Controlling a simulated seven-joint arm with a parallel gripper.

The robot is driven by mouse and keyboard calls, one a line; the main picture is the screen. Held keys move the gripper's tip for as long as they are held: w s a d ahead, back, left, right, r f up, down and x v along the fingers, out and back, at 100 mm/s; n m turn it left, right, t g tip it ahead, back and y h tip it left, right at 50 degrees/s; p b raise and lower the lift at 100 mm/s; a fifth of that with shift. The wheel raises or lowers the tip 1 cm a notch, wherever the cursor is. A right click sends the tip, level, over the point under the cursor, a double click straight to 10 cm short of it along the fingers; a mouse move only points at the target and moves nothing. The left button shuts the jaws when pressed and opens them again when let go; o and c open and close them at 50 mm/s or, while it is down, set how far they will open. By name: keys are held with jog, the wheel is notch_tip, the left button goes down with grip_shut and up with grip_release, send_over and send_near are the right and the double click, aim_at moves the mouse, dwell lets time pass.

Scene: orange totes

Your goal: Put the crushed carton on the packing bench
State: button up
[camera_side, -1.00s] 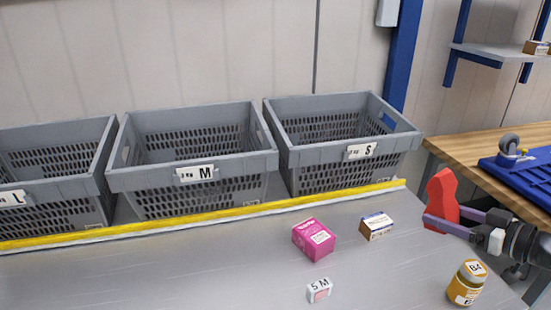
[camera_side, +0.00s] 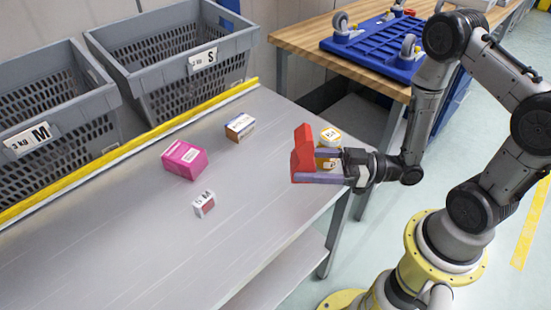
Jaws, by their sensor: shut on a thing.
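The crushed carton (camera_side: 303,150) is red and misshapen, with a peaked, bent top. My gripper (camera_side: 309,166) is shut on it, its purple fingers pressed along the carton's lower part. The carton appears held above the right part of the grey metal table (camera_side: 150,245). I cannot tell how large the gap below it is. The wooden-topped bench (camera_side: 300,38), which looks like the packing bench, stands behind, beyond a gap from the metal table.
A brown-and-white box (camera_side: 239,127), a pink box (camera_side: 184,160) and a small white box (camera_side: 203,204) lie on the metal table. A blue wheeled platform (camera_side: 372,47) covers much of the bench top; its left end is bare.

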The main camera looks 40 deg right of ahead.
aim_at(336, 195)
jog(key=shift+f, duration=3.65)
jog(key=shift+f, duration=0.2)
jog(key=shift+s+f, duration=0.1)
jog(key=shift+f, duration=0.45)
jog(key=o, duration=1.4)
jog(key=shift+r, duration=0.35)
jog(key=shift+d+r, duration=0.15)
jog(key=shift+r, duration=0.1)
jog(key=shift+v, duration=3.55)
